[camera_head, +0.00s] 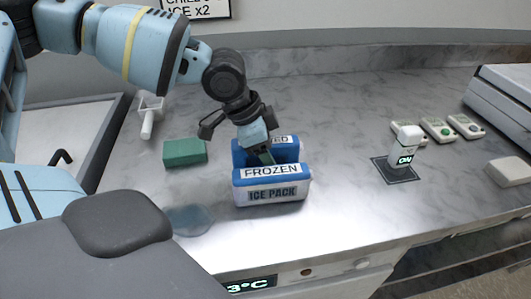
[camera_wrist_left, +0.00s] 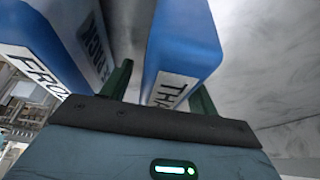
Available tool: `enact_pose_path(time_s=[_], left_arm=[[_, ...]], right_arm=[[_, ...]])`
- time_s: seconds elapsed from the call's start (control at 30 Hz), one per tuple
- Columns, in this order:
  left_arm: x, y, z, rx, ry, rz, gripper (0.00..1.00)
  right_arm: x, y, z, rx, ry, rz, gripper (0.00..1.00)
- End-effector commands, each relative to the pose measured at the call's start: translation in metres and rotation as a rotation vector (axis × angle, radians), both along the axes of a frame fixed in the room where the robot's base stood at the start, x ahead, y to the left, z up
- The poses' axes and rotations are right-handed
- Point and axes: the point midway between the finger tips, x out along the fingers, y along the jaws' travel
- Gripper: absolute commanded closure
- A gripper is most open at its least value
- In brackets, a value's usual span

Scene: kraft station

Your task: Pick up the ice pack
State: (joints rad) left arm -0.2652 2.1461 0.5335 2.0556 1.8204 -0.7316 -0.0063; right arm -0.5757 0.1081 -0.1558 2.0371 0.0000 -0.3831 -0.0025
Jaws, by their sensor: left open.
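Two blue-and-white ice packs stand upright side by side on the marble counter. The front ice pack (camera_head: 272,192) reads "FROZEN" and "ICE PACK". The back ice pack (camera_head: 288,154) has a label ending in "ED", partly hidden by my left gripper (camera_head: 264,156). In the left wrist view, the frozen pack (camera_wrist_left: 72,32) is at left and the other pack, its label starting "THA" (camera_wrist_left: 188,42), lies between the two green fingers of my left gripper (camera_wrist_left: 160,90). One finger is in the gap between the packs. The gripper is open; contact is unclear. My right gripper is not seen.
A green block (camera_head: 185,153) and a bluish puddle-like patch (camera_head: 189,220) lie left of the packs. A white device reading "ON" (camera_head: 405,150) stands on a dark pad at right, near several small button boxes (camera_head: 438,129). The counter between is clear.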

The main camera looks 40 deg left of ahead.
Motion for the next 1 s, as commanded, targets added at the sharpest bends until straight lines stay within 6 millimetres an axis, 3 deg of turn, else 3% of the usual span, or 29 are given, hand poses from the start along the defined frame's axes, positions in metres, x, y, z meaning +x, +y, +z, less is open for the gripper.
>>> enact_pose_path(time_s=[0.07, 0.5, 0.77, 1.0], left_arm=[[0.000, 0.000, 0.000, 0.000, 0.000, 0.000, 0.40], [0.000, 0.000, 0.000, 0.000, 0.000, 0.000, 0.98], [0.000, 0.000, 0.002, 0.000, -0.002, -0.001, 0.98], [0.001, 0.000, 0.032, -0.001, -0.008, 0.002, 0.98]], right_arm=[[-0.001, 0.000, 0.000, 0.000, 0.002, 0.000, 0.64], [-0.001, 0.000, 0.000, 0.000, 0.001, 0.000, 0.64], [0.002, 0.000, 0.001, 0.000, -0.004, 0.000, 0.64], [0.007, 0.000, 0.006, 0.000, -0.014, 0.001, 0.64]])
